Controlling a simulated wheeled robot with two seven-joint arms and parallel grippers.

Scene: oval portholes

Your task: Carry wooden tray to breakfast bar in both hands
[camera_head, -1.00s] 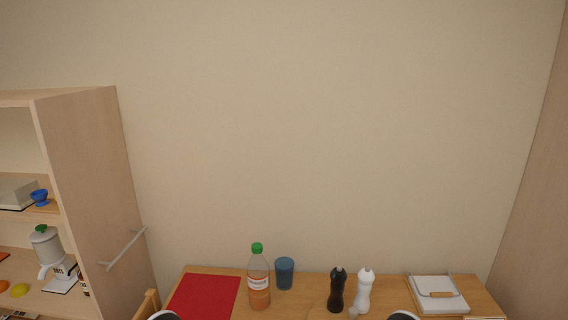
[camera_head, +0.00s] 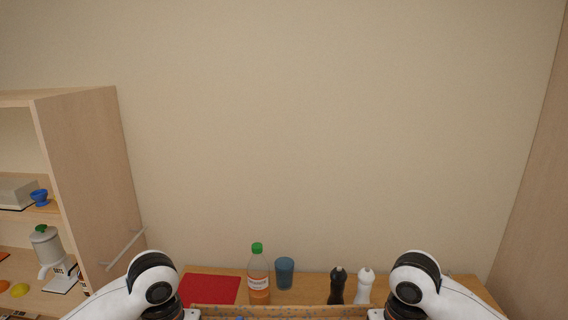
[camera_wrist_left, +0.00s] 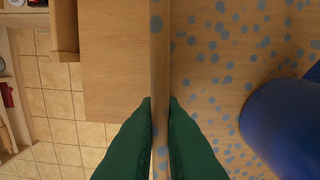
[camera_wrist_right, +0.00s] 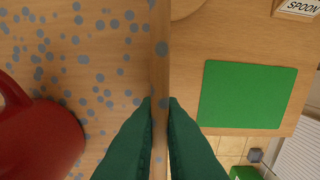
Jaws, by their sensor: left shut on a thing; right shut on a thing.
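The wooden tray, dotted with blue-grey spots, shows its far rim (camera_head: 280,311) at the bottom of the head view; the rest is cut off. My left gripper (camera_wrist_left: 160,102) is shut on one tray wall (camera_wrist_left: 159,60). My right gripper (camera_wrist_right: 160,102) is shut on the opposite wall (camera_wrist_right: 159,60). A blue rounded object (camera_wrist_left: 285,120) stands in the tray in the left wrist view, and a red rounded one (camera_wrist_right: 40,130) in the right wrist view. The breakfast bar cannot be told for certain; a wooden counter (camera_head: 322,282) stands against the wall ahead.
On the counter are a red mat (camera_head: 210,288), a bottle (camera_head: 259,278), a blue cup (camera_head: 284,272), a black mill (camera_head: 337,287) and a white mill (camera_head: 365,287). A shelf unit (camera_head: 95,180) stands left. A green mat (camera_wrist_right: 247,95) lies below right.

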